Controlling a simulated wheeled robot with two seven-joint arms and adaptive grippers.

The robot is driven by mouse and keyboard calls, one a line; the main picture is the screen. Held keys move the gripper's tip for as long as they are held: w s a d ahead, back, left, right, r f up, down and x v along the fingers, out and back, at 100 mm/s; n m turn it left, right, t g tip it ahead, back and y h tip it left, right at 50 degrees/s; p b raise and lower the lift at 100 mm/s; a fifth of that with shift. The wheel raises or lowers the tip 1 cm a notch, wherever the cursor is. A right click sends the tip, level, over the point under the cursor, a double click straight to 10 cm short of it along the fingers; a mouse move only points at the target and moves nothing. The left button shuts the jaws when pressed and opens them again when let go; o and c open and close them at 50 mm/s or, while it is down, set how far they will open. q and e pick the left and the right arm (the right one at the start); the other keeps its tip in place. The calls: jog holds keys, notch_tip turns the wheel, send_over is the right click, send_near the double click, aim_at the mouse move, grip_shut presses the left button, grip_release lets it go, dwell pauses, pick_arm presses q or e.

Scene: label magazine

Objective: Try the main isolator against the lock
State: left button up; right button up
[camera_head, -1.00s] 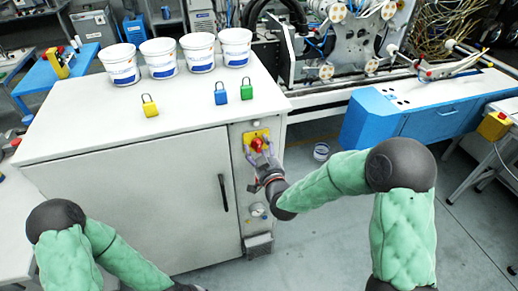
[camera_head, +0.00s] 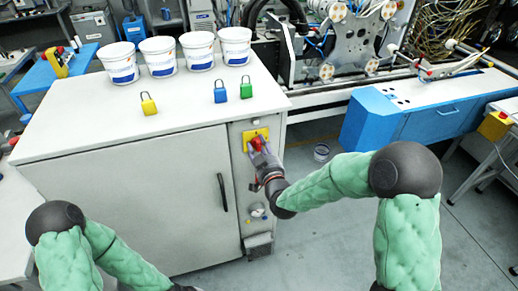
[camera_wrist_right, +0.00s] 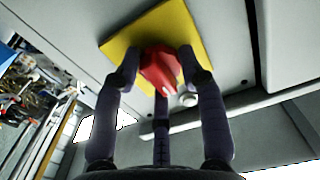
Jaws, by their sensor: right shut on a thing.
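The main isolator is a red handle (camera_wrist_right: 160,70) on a yellow plate (camera_wrist_right: 190,28), on the front of the grey cabinet's right column. The plate also shows in the head view (camera_head: 249,134). My right gripper (camera_head: 258,147) is at the isolator, with its fingers on both sides of the red handle, shut on it. The handle looks tilted in the wrist view. I cannot make out a lock on the isolator; the fingers hide part of it. My left gripper is out of view; only its green arm shows at the lower left.
On the cabinet top (camera_head: 100,100) stand a yellow padlock (camera_head: 149,106), a blue padlock (camera_head: 221,95), a green padlock (camera_head: 246,91) and several white buckets (camera_head: 159,61). A black door handle (camera_head: 222,192) is left of the column.

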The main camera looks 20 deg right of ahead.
jog(key=shift+r, duration=0.15)
jog(key=o, duration=1.1)
jog(key=shift+o, duration=0.2)
jog(key=shift+s, duration=0.1)
jog(key=s, duration=1.1)
jog(key=shift+s+d, duration=0.25)
jog(key=shift+s, duration=0.1)
